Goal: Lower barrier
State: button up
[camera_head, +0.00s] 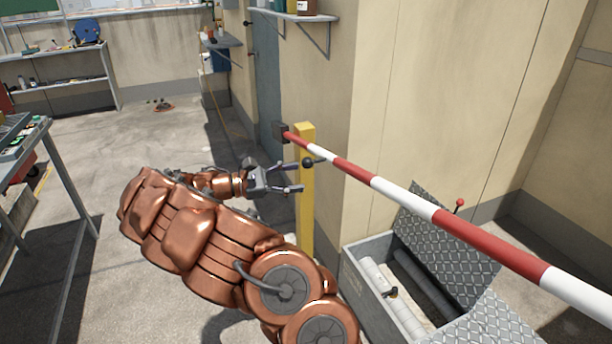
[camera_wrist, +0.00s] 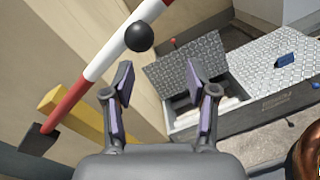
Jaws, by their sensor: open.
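The barrier is a red and white striped arm (camera_head: 352,171) on a yellow post (camera_head: 306,200), with a dark block (camera_head: 281,132) at its far end. It slants across the right of the head view, and I cannot tell its exact tilt. A black ball knob (camera_head: 308,163) sits by the arm near the post; it also shows in the wrist view (camera_wrist: 139,37). My gripper (camera_head: 300,176) is open and empty, close to the knob and post. In the wrist view its fingers (camera_wrist: 158,80) are spread apart, with the knob beyond them; no contact is visible.
An open metal toolbox (camera_head: 367,262) with tread-plate lids and rolled items stands below the barrier. A beige wall (camera_head: 400,90) rises behind the post. A workbench (camera_head: 50,150) is at left. Open concrete floor lies behind my arm.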

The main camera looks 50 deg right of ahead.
jog(key=v, duration=0.7)
jog(key=shift+w+a, duration=0.2)
jog(key=shift+a, duration=0.1)
